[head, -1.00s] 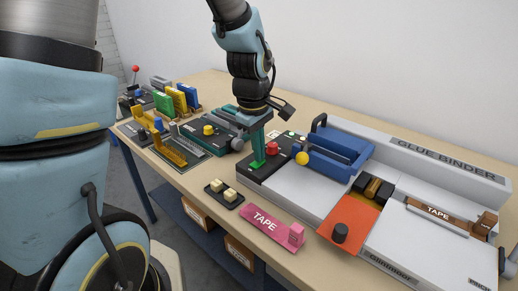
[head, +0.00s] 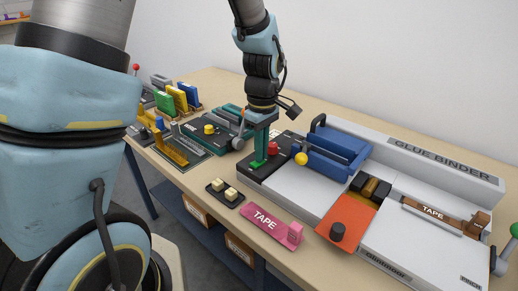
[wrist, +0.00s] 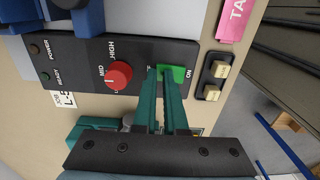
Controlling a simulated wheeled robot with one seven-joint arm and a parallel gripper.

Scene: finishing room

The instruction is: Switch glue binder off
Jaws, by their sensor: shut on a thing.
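The glue binder (head: 437,160) is a long light-grey machine on the bench, with a black control panel (wrist: 110,50) at its left end in the head view. On the panel sit a red dial (wrist: 118,76) and a green switch (wrist: 179,73) with "ON" printed beside it. My gripper (head: 265,150) points down with its green fingers at the switch. In the wrist view my gripper (wrist: 167,72) is shut on the green switch; the fingers hide part of it and the lettering at its other end. The POWER lamp (wrist: 34,49) looks dull; the READY lamp (wrist: 45,77) looks dark green.
A blue clamp (head: 335,150) and yellow knob (head: 301,159) stand right of the panel. A pink tape block (head: 265,220) and a small black two-button box (head: 225,193) lie in front. A green machine (head: 208,130) stands close behind the gripper's left.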

